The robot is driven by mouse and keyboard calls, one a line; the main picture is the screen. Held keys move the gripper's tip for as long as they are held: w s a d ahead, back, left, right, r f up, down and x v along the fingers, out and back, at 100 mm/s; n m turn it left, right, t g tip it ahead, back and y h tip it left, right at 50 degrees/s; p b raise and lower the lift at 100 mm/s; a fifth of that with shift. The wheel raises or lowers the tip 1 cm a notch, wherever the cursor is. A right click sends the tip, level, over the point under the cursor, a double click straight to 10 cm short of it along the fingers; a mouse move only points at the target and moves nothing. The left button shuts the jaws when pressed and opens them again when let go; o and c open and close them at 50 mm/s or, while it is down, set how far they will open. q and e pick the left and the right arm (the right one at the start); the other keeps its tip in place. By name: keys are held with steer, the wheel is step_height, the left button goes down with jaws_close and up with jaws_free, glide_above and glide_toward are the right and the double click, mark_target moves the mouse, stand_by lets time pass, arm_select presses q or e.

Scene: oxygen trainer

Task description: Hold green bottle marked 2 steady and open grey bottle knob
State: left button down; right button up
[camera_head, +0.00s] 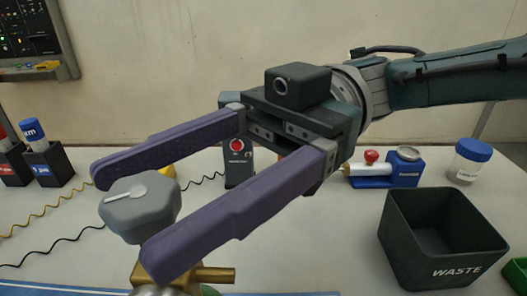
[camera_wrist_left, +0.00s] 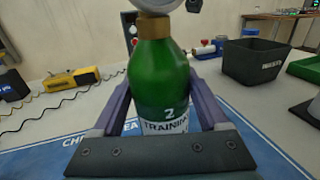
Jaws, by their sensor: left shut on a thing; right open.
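The green bottle marked 2 (camera_wrist_left: 160,85) stands upright in the left wrist view, with a label reading TRAINING in part. My left gripper (camera_wrist_left: 162,104) is shut around its body, one purple finger on each side. In the head view the grey knob (camera_head: 140,207) with a pale pointer bar sits on top of the brass valve (camera_head: 185,275); the bottle below is almost wholly cut off by the frame. My right gripper (camera_head: 125,220) is open, its two purple fingers on either side of the knob, with a visible gap at the far finger.
A dark WASTE bin (camera_head: 438,240) stands at right. Behind are a blue-capped jar (camera_head: 469,161), a blue gauge device (camera_head: 388,172) and a small grey box with a red button (camera_head: 238,160). Black holders (camera_head: 47,165) with capped tubes and coiled cables lie at left.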

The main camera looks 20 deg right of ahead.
steer(key=v, duration=0.7)
steer(key=shift+w+d, duration=0.2)
arm_select(q)
jaws_free()
steer(key=shift+s, duration=0.1)
